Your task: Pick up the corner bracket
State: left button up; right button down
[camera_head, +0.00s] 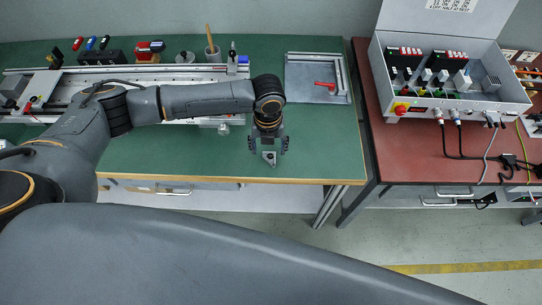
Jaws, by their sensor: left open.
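The corner bracket (269,158), a small grey metal piece, is on the green table top near its front edge. My left gripper (267,148) points down over it from the end of the left arm. Its two dark fingers are open, one on each side of the bracket. The picture is too small to tell whether either finger touches it. My right gripper is out of view.
Behind the arm lies a long metal rail gantry (190,72) on the green table (315,140). A metal frame with a red handle (325,85) lies at the back right. Across a gap, a red table (415,150) bears an open control box (460,102). The green surface right of the gripper is clear.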

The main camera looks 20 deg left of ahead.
aim_at(269, 155)
pick_arm(q)
jog(key=shift+f, duration=1.95)
jog(key=c, duration=1.2)
jog(key=shift+w+r, duration=0.1)
jog(key=shift+r, duration=0.1)
